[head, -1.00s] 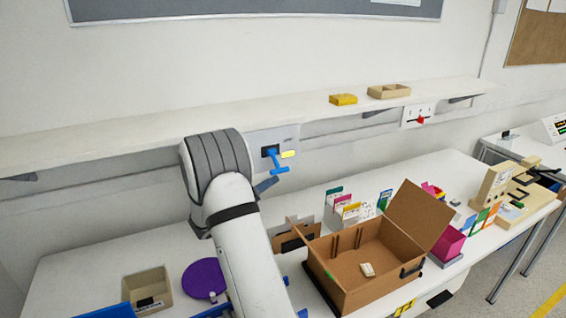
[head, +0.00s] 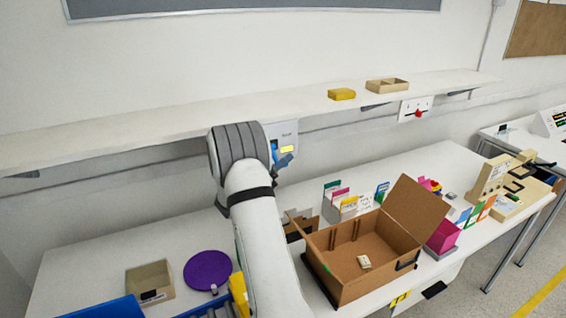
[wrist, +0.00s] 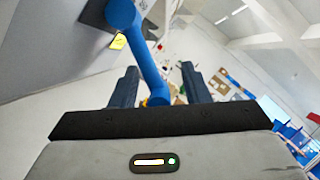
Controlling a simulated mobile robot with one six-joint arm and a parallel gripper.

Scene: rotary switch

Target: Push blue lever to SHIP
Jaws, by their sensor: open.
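The blue lever (wrist: 146,62) fills the upper middle of the wrist view. It runs from a round blue hub at the top down between my gripper's two dark fingers. My gripper (wrist: 157,76) is open, with a finger on either side of the lever; I cannot tell whether either touches it. A small yellow label (wrist: 118,42) sits on the panel beside the hub, its text unreadable. In the head view the grey switch panel (head: 285,130) is on the wall under the shelf. My arm covers its left part and much of the lever.
A shelf (head: 130,128) runs along the wall just above the panel. Below on the table are an open cardboard box (head: 345,285), a purple disc (head: 207,270), a beige bin (head: 150,280) and upright coloured cards (head: 348,205). A red-handled wall switch (head: 416,110) is to the right.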

